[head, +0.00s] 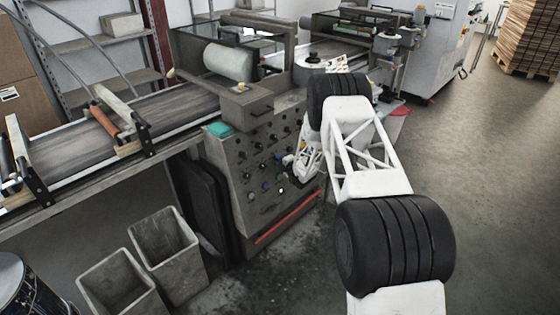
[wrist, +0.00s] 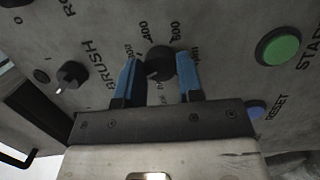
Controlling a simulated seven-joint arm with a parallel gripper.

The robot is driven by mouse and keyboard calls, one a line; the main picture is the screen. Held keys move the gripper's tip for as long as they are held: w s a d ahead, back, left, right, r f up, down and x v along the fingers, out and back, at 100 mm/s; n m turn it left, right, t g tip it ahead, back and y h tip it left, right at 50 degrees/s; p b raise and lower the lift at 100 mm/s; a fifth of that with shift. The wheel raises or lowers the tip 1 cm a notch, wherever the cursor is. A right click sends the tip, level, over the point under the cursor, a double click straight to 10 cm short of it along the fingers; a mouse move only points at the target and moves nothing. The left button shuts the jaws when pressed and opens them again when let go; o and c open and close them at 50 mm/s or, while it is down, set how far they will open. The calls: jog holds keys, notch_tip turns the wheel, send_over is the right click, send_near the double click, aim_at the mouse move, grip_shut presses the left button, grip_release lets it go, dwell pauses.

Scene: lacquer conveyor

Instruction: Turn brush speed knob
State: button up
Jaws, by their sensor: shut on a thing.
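The brush speed knob (wrist: 160,63) is a round black knob with a pale pointer mark, set in the grey control panel (head: 232,168) with a printed dial of numbers around it. My gripper (wrist: 158,78) has its two blue fingers on either side of this knob and is shut on it. The word BRUSH is printed left of the fingers in the wrist view. In the head view my gripper (head: 287,166) is at the right part of the panel front, and the held knob is hidden there.
Another black knob (wrist: 71,75) sits to the left. A green START button (wrist: 277,47) and a blue RESET button (wrist: 254,109) lie to the right. The conveyor (head: 85,150) runs left of the panel; two grey bins (head: 165,243) stand below.

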dwell(0.3)
jog(key=o, duration=0.9)
jog(key=shift+s+d, duration=0.1)
jog(key=shift+v, duration=3.75)
